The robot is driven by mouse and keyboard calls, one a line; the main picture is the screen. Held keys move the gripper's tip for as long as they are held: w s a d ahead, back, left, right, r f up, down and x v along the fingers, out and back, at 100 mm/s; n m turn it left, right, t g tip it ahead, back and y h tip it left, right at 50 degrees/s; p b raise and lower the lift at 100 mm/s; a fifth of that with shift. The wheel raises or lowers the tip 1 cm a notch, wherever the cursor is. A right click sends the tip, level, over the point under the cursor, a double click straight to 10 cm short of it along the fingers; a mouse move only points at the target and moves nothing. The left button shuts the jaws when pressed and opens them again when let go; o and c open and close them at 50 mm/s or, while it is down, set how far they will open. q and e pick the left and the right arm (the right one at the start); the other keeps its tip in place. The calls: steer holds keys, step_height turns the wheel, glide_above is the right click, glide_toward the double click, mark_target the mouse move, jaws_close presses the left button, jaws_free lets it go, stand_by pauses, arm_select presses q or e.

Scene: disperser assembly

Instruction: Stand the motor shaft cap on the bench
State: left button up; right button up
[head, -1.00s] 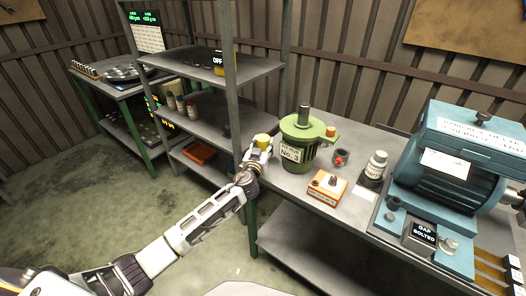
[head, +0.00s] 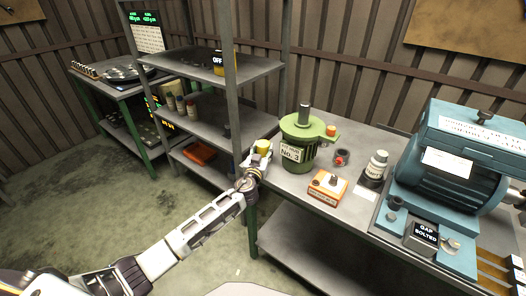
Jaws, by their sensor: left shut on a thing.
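My left gripper (head: 258,161) is at the left end of the bench (head: 292,190), just left of the green motor. It is shut on a small yellow cap (head: 262,146), which shows above the fingers. The cap looks roughly upright. The fingers hide its lower part, so I cannot tell whether it touches the bench. The green motor (head: 298,145), labelled No. 3, stands on the bench with its grey shaft (head: 304,114) pointing up and bare. My right gripper is not in view.
An orange-and-white box (head: 327,186), a small red-and-dark part (head: 341,158) and a white bottle (head: 376,166) stand right of the motor. A large blue machine (head: 455,165) fills the bench's right side. A grey shelf rack (head: 205,66) stands behind my left gripper.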

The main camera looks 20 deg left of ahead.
arm_select(q)
steer(key=o, duration=1)
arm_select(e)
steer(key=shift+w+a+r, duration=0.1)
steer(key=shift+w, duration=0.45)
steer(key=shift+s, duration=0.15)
